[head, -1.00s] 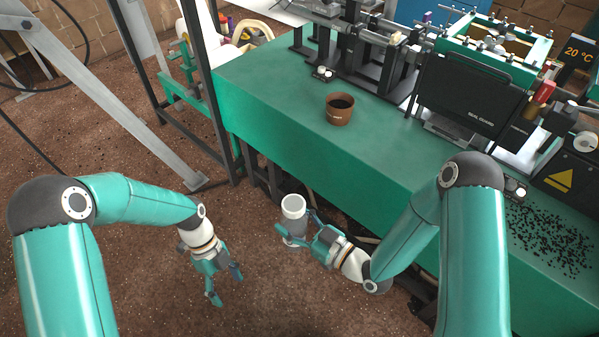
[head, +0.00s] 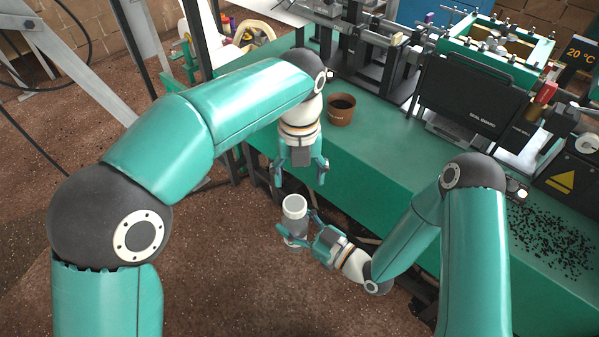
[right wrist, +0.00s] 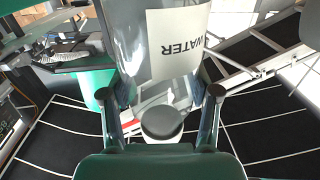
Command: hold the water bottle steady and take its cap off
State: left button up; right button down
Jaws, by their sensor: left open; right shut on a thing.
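The water bottle (head: 294,224) is grey with a pale cap (head: 294,206) on top. It is held upright off the bench's near edge, above the floor. My right gripper (head: 297,232) is shut on the bottle's body from the right. In the right wrist view the bottle (right wrist: 160,50) shows its WATER label between the two fingers. My left gripper (head: 300,180) is open and empty, fingers pointing down, just above the cap. It looks close to the cap but I cannot tell that it touches.
The green bench (head: 375,165) runs along behind the bottle. A brown pot (head: 340,112) with dark contents stands on it, close behind my left arm. Dark granules (head: 545,240) lie at its right end. Machinery with a black guard (head: 468,98) lines the back.

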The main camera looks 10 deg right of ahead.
aim_at(299, 200)
pick_arm(q)
notch_tip(299, 200, down, 8)
jog(key=shift+r, duration=0.1)
dwell(0.4)
jog(key=shift+d, duration=0.1)
jog(key=shift+o, duration=0.8)
jog(key=shift+s, duration=0.1)
grip_shut()
